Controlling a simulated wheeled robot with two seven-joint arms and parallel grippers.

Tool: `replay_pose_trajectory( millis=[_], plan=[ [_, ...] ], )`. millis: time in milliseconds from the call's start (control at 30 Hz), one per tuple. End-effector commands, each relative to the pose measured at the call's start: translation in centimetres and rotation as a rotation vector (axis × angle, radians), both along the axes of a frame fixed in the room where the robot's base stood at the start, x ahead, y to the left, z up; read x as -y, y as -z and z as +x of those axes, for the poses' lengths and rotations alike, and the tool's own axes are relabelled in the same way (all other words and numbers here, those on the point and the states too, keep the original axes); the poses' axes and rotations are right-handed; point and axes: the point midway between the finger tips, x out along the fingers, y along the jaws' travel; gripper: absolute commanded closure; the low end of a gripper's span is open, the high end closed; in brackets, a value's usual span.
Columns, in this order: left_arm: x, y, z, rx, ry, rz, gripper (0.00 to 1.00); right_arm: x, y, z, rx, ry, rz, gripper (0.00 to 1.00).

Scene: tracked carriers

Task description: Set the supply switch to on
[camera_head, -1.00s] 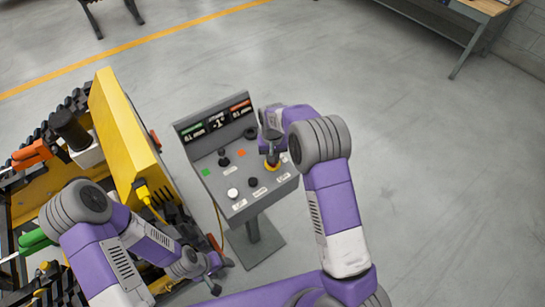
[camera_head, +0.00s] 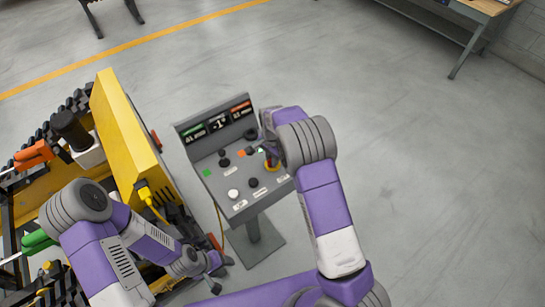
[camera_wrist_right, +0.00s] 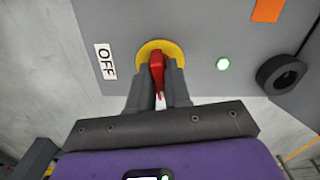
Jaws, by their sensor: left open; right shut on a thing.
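The supply switch is a red handle (camera_wrist_right: 157,72) on a round yellow base (camera_wrist_right: 177,49), set in the grey sloping control panel (camera_head: 228,208). My right gripper (camera_wrist_right: 158,88) is shut on the red handle, one finger on each side. In the head view, the gripper partly covers the switch (camera_head: 272,166). My left gripper (camera_head: 217,272) is open and empty, low beside the panel's stand.
The panel also has several black knobs, a white button (camera_head: 233,194) and green and orange squares. A display board (camera_head: 218,124) stands at its back. Yellow machinery (camera_head: 128,130) is close on the left. The floor right of the panel is clear.

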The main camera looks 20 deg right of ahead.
Motion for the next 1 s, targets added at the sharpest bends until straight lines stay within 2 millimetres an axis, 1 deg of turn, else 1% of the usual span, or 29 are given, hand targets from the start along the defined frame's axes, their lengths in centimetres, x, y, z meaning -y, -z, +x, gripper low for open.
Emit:
replay_pose_trajectory(
  millis=[200, 400, 933, 967, 1000],
  plan=[
    [0.0, -0.35, -0.01, 0.0, 0.0, 0.0, 0.37, -0.04, -0.16, 0.09, 0.004, 0.115, 0.0, 1.0],
    [0.0, -0.46, 0.0, 0.0, 0.0, 0.0, 0.37, -0.01, -0.15, 0.11, 0.004, 0.174, 0.0, 1.0],
    [0.0, -0.48, 0.0, 0.0, 0.0, 0.0, 0.37, 0.0, -0.15, 0.14, 0.005, 0.193, 0.001, 1.0],
    [0.0, -0.48, 0.0, 0.0, 0.0, 0.0, 0.37, 0.0, -0.15, 0.14, 0.005, 0.193, 0.001, 0.78],
    [0.0, -0.48, 0.0, 0.0, 0.0, 0.0, 0.37, 0.0, -0.14, 0.14, 0.004, 0.192, 0.0, 0.72]
  ],
)
